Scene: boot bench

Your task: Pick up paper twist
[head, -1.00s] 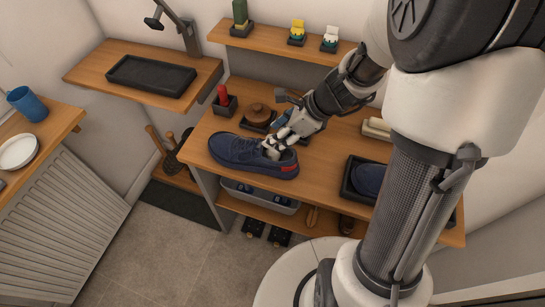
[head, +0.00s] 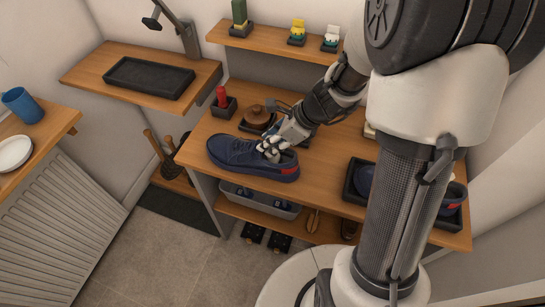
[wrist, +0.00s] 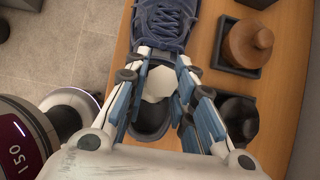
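The paper twist (wrist: 158,83) is a white, crumpled piece in the opening of a navy shoe (head: 235,152) with a red heel patch. The shoe lies on the wooden bench; its laces (wrist: 165,20) show at the top of the wrist view. My gripper (wrist: 162,72) is down at the shoe's opening, with its blue-padded fingers spread on either side of the paper twist. The fingers look open, with narrow gaps beside the paper; contact is hard to judge. In the head view my gripper (head: 268,152) hides most of the shoe's opening.
A red-topped item (head: 222,97) stands at the bench's back left. Another navy shoe (head: 453,197) sits in a dark tray at right, partly behind my arm.

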